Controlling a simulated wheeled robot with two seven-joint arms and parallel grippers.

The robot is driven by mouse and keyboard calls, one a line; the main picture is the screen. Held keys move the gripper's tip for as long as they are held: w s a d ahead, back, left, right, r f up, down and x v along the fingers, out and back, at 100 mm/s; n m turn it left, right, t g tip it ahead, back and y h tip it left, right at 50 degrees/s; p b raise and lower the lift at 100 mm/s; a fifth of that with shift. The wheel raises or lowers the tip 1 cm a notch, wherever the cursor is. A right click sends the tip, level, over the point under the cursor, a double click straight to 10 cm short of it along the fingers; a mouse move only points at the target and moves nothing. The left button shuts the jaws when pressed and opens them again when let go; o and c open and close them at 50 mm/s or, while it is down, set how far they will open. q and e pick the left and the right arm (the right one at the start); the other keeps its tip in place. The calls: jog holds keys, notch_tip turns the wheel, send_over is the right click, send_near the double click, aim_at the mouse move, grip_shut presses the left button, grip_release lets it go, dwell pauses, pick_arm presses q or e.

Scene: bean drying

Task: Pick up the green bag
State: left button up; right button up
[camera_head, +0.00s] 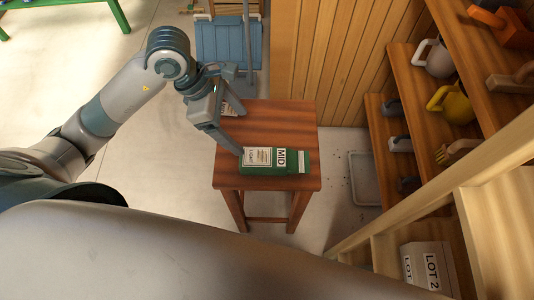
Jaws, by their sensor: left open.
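The green bag (297,168) lies flat on a small brown wooden table (290,118), near its front edge. It has a white label on its left part and a white band reading "MID". My left gripper (236,130) reaches in from the upper left, over the left side of the table. It is open, and one finger comes down at the bag's left end. Whether that finger touches the bag I cannot tell. The other finger is farther back, near a small pale labelled item (233,107) partly hidden behind the gripper. My right gripper is not in view.
Wooden shelves on the right hold a yellow watering can (452,103), a pale can (433,58) and tools. A grey tray (365,178) lies on the floor right of the table. A "LOT 2" box (428,266) is at lower right.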

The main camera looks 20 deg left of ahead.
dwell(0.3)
pick_arm(q)
jog(key=p, duration=0.3)
send_over(264, 157)
jog(key=a, duration=0.2)
jog(key=f, duration=0.9)
jog(key=shift+s+a+f, duration=0.15)
jog(key=shift+s+f, duration=0.05)
jog(key=shift+s, duration=0.1)
jog(key=shift+w+d+f, duration=0.1)
jog(key=shift+d+f, duration=0.1)
jog(key=shift+f, duration=0.5)
jog(key=p+x, duration=0.1)
jog(key=x, duration=0.3)
jog(key=shift+d+f, duration=0.2)
jog(key=shift+f, duration=0.05)
jog(key=shift+w+d+f, duration=0.1)
jog(key=shift+d+f, duration=0.1)
jog(key=shift+f, duration=0.35)
